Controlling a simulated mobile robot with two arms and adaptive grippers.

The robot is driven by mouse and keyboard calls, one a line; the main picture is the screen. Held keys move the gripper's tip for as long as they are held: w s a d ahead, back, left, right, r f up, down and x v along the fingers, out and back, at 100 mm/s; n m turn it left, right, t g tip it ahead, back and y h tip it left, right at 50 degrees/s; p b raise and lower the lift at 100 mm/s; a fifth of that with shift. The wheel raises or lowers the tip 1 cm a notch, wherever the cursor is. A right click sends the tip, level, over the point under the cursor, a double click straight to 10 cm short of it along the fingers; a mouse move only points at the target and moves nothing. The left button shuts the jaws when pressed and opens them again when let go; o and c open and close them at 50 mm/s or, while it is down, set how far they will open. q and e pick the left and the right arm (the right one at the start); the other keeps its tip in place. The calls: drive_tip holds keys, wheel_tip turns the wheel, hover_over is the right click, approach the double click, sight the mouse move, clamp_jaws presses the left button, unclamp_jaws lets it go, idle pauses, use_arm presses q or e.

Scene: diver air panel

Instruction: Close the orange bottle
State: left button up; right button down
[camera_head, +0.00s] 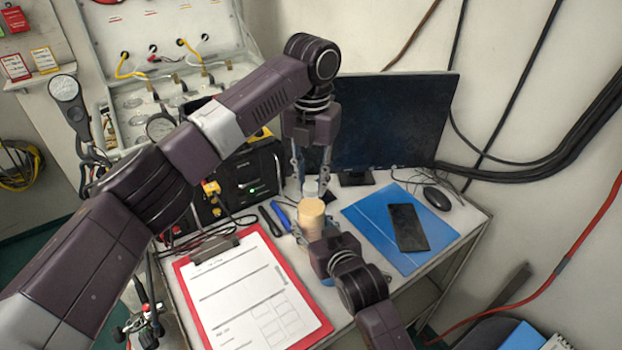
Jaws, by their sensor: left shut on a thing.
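The orange bottle (311,212) is a pale orange cylinder standing upright near the table's middle. My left gripper (311,178) points straight down above it, shut on a small whitish piece that looks like the bottle's cap (310,188). The cap is right over the bottle's top; whether they touch I cannot tell. My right gripper (316,240) comes in from the lower right, low against the bottle. Its fingers are mostly hidden by its own wrist and the bottle, so its grip is unclear.
A red clipboard (190,290) with paper lies front left. A blue folder (365,215) with a black phone (408,227) lies right, beside a mouse (437,198). A monitor (395,120) stands behind. Blue and black pens (281,217) lie left of the bottle.

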use_arm(q)
drive_tip(key=m, duration=0.3)
drive_tip(key=shift+r, duration=0.15)
drive_tip(key=shift+m, duration=0.8)
drive_tip(key=o, duration=0.7)
drive_tip(key=shift+c, duration=0.5)
use_arm(e)
drive_tip(key=shift+f, duration=0.1)
